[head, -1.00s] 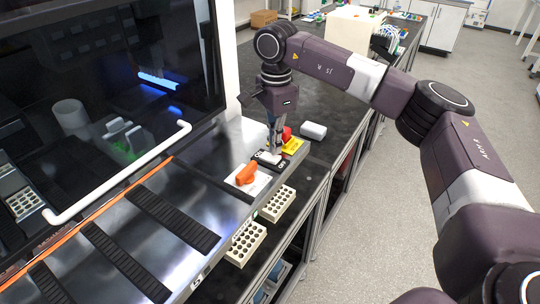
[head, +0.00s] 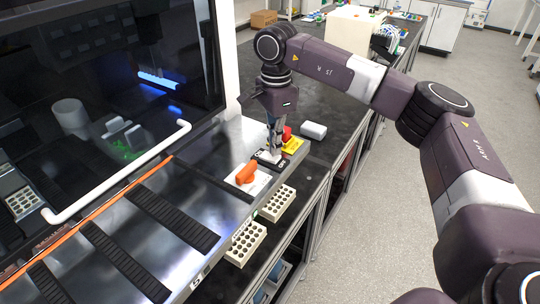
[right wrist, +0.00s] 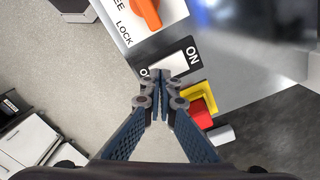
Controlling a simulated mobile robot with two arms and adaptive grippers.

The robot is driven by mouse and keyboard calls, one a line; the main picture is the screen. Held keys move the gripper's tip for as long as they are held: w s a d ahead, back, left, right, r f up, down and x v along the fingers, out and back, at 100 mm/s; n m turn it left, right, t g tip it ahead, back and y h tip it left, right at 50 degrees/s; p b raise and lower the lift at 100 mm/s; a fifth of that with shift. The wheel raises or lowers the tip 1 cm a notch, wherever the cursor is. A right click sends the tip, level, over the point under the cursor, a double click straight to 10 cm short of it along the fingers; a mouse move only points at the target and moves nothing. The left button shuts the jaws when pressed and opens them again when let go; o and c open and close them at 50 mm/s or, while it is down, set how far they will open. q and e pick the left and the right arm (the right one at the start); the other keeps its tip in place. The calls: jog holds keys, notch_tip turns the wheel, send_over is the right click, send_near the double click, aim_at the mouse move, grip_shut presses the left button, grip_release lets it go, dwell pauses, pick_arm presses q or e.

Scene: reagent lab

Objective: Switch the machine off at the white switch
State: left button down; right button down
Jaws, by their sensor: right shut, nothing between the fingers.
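The white switch (right wrist: 174,62) sits on a dark plate between an ON label and a partly covered OFF label in the right wrist view. My right gripper (right wrist: 160,76) is shut and empty. Its fingertips are at the OFF side of the switch and hide part of it; I cannot tell whether they touch it. In the head view, my right gripper (head: 274,150) points down at the switch plate (head: 266,164) on the front edge of the machine (head: 205,165). It mostly hides the switch there, so its tilt is unclear. My left gripper is not in view.
An orange lock knob (right wrist: 145,12) is beside the switch on one side. A red button on a yellow base (right wrist: 202,110) is close on the other side. Beige racks (head: 277,203) and a white block (head: 313,130) stand on the dark bench.

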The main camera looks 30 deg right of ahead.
aim_at(275, 157)
jog(key=shift+f+b, duration=0.45)
jog(key=shift+f, duration=0.35)
dwell(0.4)
jog(key=shift+r+p, duration=2.55)
jog(key=shift+r, duration=1.05)
jog(key=shift+f, duration=0.1)
